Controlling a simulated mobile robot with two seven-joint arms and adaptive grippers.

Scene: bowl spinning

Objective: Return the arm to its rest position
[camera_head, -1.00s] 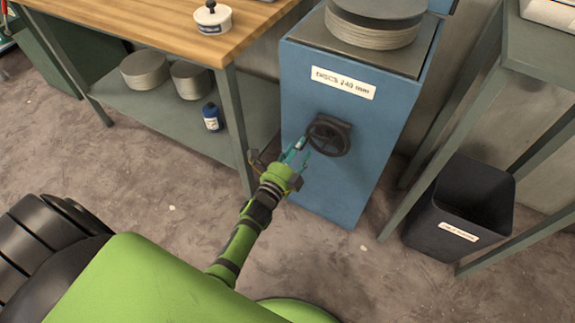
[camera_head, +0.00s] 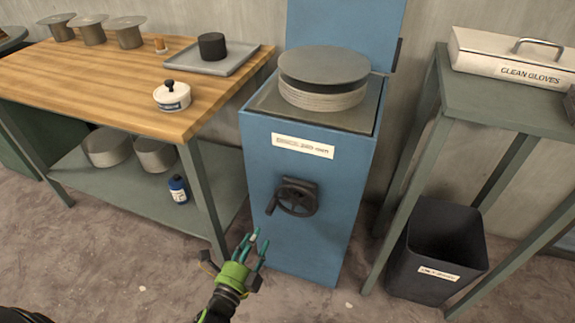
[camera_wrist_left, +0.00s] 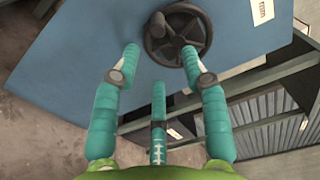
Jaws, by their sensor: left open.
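My left gripper (camera_head: 254,242) is green with teal fingers. It is open and empty, low in front of the blue cabinet (camera_head: 262,165). A black handwheel (camera_head: 296,197) is on the cabinet's front, above and to the right of the fingertips, with a gap between them in the head view. In the left wrist view the spread fingers (camera_wrist_left: 162,62) point toward the handwheel (camera_wrist_left: 178,35), and nothing is between them. My right gripper is not in view.
A stack of grey discs (camera_head: 323,75) tops the cabinet. A wooden bench (camera_head: 120,90) stands left, with a lidded white pot (camera_head: 172,97). A blue bottle (camera_head: 178,190) is on its shelf. A dark bin (camera_head: 438,250) stands right, under a grey table (camera_head: 490,110).

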